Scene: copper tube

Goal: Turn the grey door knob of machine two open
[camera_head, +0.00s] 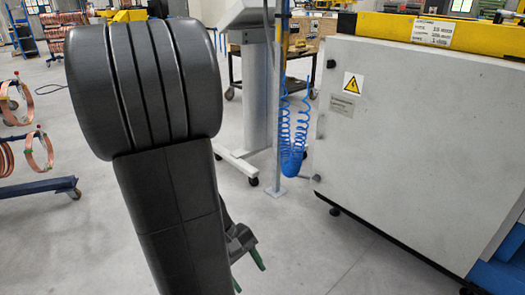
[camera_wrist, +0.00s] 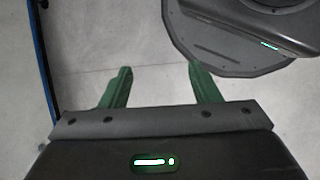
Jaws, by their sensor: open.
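A large light-grey machine cabinet (camera_head: 410,150) stands at the right in the head view. It carries a yellow warning triangle and a small label. Small fittings (camera_head: 317,178) show at its left edge, too small to tell whether one is the grey door knob. I cannot read a machine number on it. My gripper (camera_head: 247,271) hangs low in the head view, partly hidden behind my arm, well to the left of the cabinet. In the wrist view its two green fingers (camera_wrist: 160,72) are apart, with only bare floor between them.
A blue coiled hose (camera_head: 293,150) hangs by a post left of the cabinet. A grey stand on casters (camera_head: 245,160) is behind my arm. Copper coils (camera_head: 38,148) hang on a blue rack (camera_head: 40,187) at far left. The floor (camera_head: 305,245) before the cabinet is clear.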

